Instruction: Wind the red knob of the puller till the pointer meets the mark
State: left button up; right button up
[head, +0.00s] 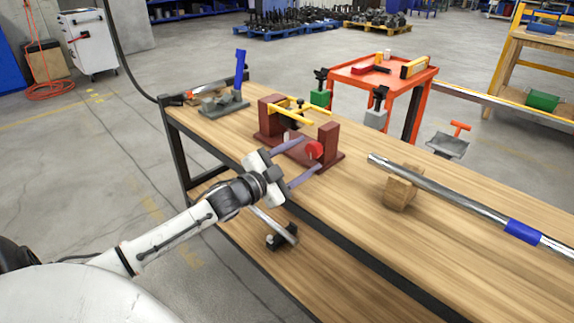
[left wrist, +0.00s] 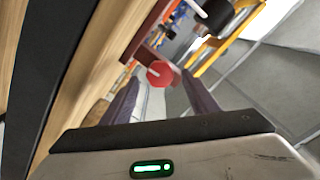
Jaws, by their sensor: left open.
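The puller (head: 328,139) is a dark red frame with two uprights on a base plate, standing on the wooden bench. Its red knob (head: 314,150) faces my left arm. My left gripper (head: 311,152) is open, its two fingers pointing at the knob, one on each side. In the left wrist view, the red knob (left wrist: 160,74) shows between the finger ends, with a gap to each finger. I cannot tell whether the fingertips reach around it or stop just short. Yellow bars (head: 290,114) lie across the puller. I cannot make out the pointer or the mark.
A wooden block (head: 401,190) supports a steel bar with a blue sleeve (head: 522,231) at the right of the bench. A grey fixture with a blue handle (head: 240,72) stands at the far left. An orange cart (head: 417,80) stands behind.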

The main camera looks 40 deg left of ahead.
pick_arm(q)
jog(key=s, duration=0.7)
jog(key=shift+s+a+p, duration=0.25)
jog(key=shift+s+p, duration=0.1)
jog(key=shift+s, duration=0.05)
